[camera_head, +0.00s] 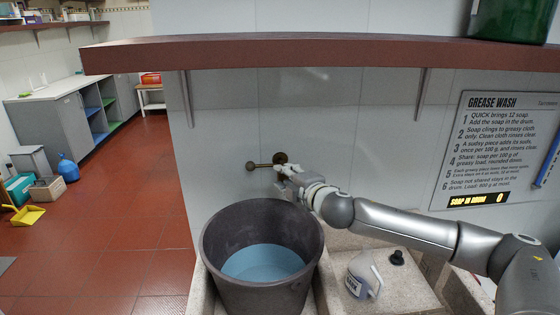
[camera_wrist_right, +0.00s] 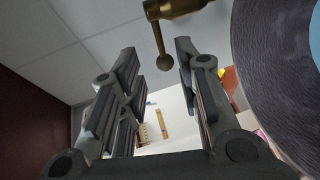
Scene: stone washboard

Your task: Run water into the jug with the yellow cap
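A brass tap (camera_head: 280,158) sticks out of the tiled wall, with a lever ending in a ball (camera_head: 251,166) pointing left. My right gripper (camera_head: 282,171) is at the tap. In the right wrist view it is open (camera_wrist_right: 160,75), and the tap's ball-ended lever (camera_wrist_right: 159,45) shows between and beyond the fingertips; I cannot tell whether they touch. A small white jug (camera_head: 361,276) with a dark label stands in the stone basin, right of the tub. A little yellow shows at its upper right. My left gripper is out of view.
A large dark tub (camera_head: 223,250) holding blue water (camera_head: 262,262) stands below the tap. A black plug-like thing (camera_head: 397,258) sits on the stone beside the jug. A red-brown shelf (camera_head: 320,53) overhangs the wall. Open tiled floor (camera_head: 140,215) lies left.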

